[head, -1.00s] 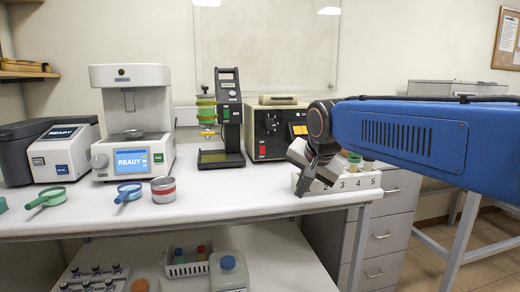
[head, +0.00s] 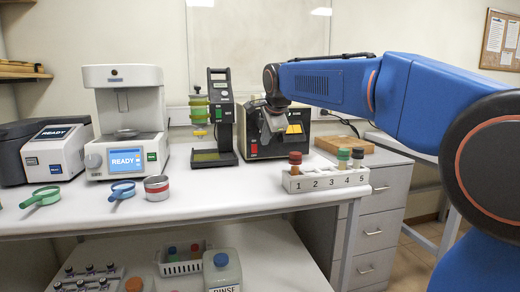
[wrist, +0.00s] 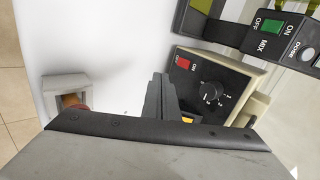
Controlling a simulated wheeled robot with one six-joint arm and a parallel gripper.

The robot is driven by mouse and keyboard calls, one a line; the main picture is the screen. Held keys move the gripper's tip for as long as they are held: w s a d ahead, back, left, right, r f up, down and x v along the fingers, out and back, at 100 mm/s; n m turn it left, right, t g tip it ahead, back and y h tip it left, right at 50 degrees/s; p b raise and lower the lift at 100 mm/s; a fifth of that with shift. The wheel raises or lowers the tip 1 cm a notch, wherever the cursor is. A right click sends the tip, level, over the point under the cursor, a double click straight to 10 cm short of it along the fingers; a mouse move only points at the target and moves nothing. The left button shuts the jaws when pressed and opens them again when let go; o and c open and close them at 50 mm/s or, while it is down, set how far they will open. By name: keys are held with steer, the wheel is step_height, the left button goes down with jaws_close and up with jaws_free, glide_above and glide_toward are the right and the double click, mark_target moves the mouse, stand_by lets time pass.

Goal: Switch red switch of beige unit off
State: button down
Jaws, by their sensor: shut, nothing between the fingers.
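The beige unit (head: 310,137) stands at the back of the bench. It has a black front, and its beige casing (wrist: 225,60) shows in the wrist view. Its red switch (head: 253,149) is low on the left of the front in the head view. In the wrist view the red switch (wrist: 183,62) is clear, with "ON" lettered beside it and a black dial (wrist: 212,94) nearby. Its rocker position cannot be told. My gripper (head: 268,133) is shut and empty in front of the unit, beside the switch and apart from it. Its dark fingers (wrist: 160,95) partly cover the front in the wrist view.
A numbered white rack (head: 325,181) with several capped vials stands right of the unit, near the bench edge. A dark stand device (head: 222,120) with a green switch is close on the left. Bare bench lies in front of the unit.

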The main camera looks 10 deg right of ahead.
steer(key=w+m, duration=0.1)
steer(key=w, duration=0.1)
glide_toward(254, 153)
step_height(254, 153, down, 4)
steer(key=shift+d+r, duration=0.1)
steer(key=shift+w, duration=1.85)
steer(key=shift+w+f, duration=0.25)
steer(key=shift+f, duration=0.4)
